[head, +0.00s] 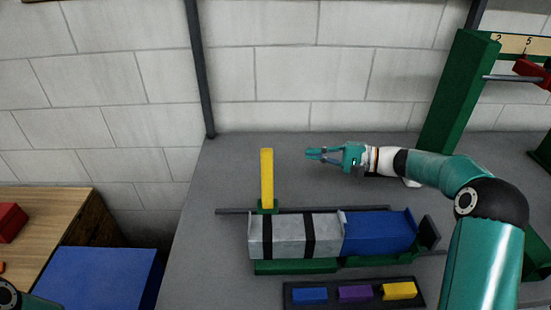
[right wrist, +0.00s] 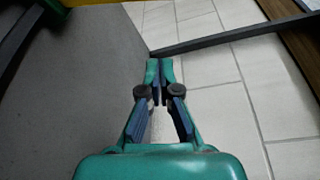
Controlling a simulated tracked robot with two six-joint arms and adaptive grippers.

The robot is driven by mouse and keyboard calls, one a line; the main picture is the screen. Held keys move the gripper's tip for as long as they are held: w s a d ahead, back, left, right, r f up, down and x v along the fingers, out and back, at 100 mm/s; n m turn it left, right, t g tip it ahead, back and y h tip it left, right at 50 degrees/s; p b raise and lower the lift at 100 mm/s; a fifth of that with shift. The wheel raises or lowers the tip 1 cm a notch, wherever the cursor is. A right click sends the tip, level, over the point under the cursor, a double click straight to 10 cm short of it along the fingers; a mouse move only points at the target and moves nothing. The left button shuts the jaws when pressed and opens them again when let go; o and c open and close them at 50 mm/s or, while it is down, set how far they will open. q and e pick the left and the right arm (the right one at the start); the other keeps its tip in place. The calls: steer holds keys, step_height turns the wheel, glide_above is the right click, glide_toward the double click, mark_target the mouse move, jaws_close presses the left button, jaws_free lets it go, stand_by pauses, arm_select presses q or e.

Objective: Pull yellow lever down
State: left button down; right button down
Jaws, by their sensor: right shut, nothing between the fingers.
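The yellow lever (head: 267,175) stands upright on a small green base at the back left of the grey and blue assembly in the head view. My right gripper (head: 310,154) is to the right of the lever's upper part, pointing left, with a gap between them. Its fingertips meet in the right wrist view (right wrist: 160,70), and it is shut and empty. A strip of yellow at the top edge of that view is too cut off to identify. My left gripper is out of view; only a bit of my left arm shows at the lower left corner.
A grey block with black bands (head: 280,236) joins a blue block (head: 378,233) in front of the lever. A dark tray (head: 355,303) holds blue, purple and yellow bars. A green frame (head: 459,95) stands at the right. Bare grey tabletop lies behind the lever.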

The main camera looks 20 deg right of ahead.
mark_target(267, 182)
stand_by(0.3)
steer(key=w+a+p, duration=0.2)
steer(key=a+p, duration=0.2)
steer(key=a, duration=0.5)
steer(key=shift+p, duration=0.4)
steer(key=shift+s+r, duration=0.1)
steer(key=shift+a, duration=0.1)
